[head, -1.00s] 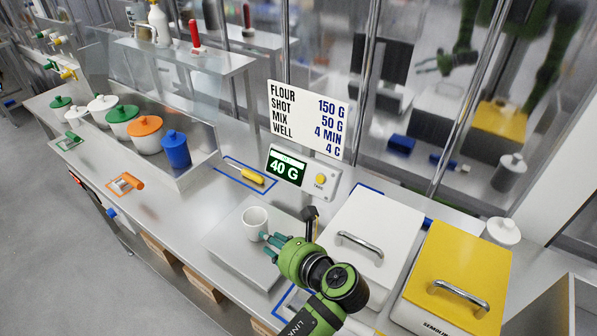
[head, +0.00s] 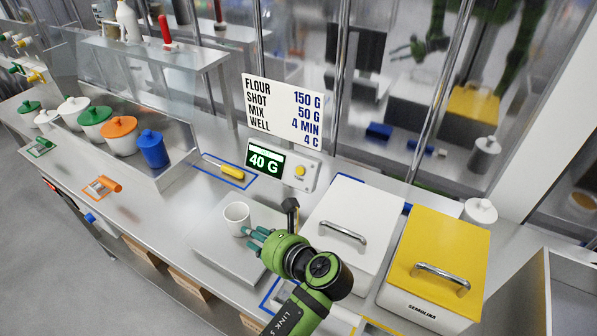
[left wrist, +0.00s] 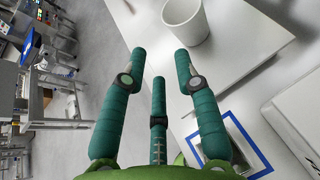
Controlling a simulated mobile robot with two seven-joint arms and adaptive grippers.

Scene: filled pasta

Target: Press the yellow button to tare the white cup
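The white cup (head: 237,219) stands upright on the flat grey scale plate (head: 208,246). The scale's display (head: 265,160) reads 40 G. The round yellow button (head: 300,171) sits on the same panel, right of the display. My left gripper (head: 256,238) is low over the plate, just right of the cup, its green fingers pointing at it. In the left wrist view, the fingers of my left gripper (left wrist: 160,54) are spread with nothing between them, and the cup (left wrist: 188,20) is beyond the fingertips. Whether a finger touches the cup is unclear. My right gripper is out of view.
A white-lidded bin (head: 350,225) and a yellow-lidded bin (head: 440,250) stand right of the plate. A sign (head: 289,108) rises behind the display. A yellow-handled tool (head: 226,169) lies in a blue outline. Several lidded jars (head: 120,132) stand at the left.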

